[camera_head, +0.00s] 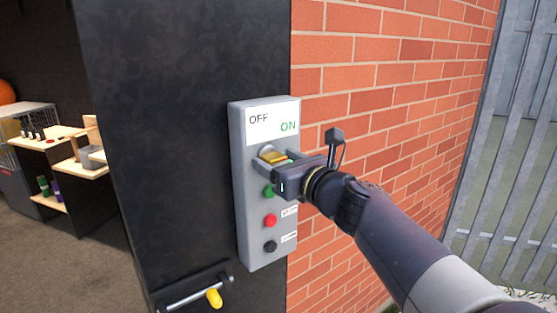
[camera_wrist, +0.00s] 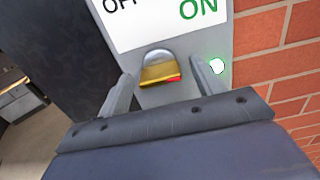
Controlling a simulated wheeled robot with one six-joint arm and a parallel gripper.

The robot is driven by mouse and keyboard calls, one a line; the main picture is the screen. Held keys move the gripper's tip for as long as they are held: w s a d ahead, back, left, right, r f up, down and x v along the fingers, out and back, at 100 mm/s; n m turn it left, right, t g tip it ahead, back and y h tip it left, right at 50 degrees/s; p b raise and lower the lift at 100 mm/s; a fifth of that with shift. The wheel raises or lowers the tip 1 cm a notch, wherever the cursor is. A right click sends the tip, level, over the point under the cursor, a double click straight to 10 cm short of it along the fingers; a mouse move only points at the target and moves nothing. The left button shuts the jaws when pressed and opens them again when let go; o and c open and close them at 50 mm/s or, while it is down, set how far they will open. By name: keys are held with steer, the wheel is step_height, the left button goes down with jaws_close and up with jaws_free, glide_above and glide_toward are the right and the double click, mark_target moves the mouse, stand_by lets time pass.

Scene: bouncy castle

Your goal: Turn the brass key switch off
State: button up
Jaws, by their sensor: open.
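The brass key switch (camera_head: 270,154) sits on the upper part of a grey control box (camera_head: 245,200), just under a white label reading OFF at left and ON at right. In the wrist view the brass key (camera_wrist: 160,72) has a silver collar behind it and a small red mark at its lower right corner. My gripper (camera_head: 276,163) is at the switch, and in the wrist view its open fingers (camera_wrist: 163,78) stand on either side of the key, with gaps visible. A green light (camera_wrist: 216,66) glows beside the right finger.
Green, red (camera_head: 270,220) and black (camera_head: 270,247) buttons run down the box below my gripper. A brick wall (camera_head: 390,110) is close at right, with a metal fence (camera_head: 510,150) beyond.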

steer(key=shift+c, duration=0.4)
steer(key=c, duration=0.9)
steer(key=shift+f+n+b, duration=0.1)
steer(key=shift+n+b, duration=0.2)
steer(key=shift+b, duration=0.1)
steer(key=n+b, duration=0.7)
steer(key=n, duration=0.1)
steer(key=shift+f+b, duration=0.15)
steer(key=shift+b, duration=0.25)
steer(key=n+b, duration=0.4)
steer(key=n, duration=0.1)
steer(key=shift+n, duration=0.3)
steer(key=shift+n+b, duration=1.6)
steer(key=shift+n, duration=0.2)
steer(key=shift+r, duration=0.2)
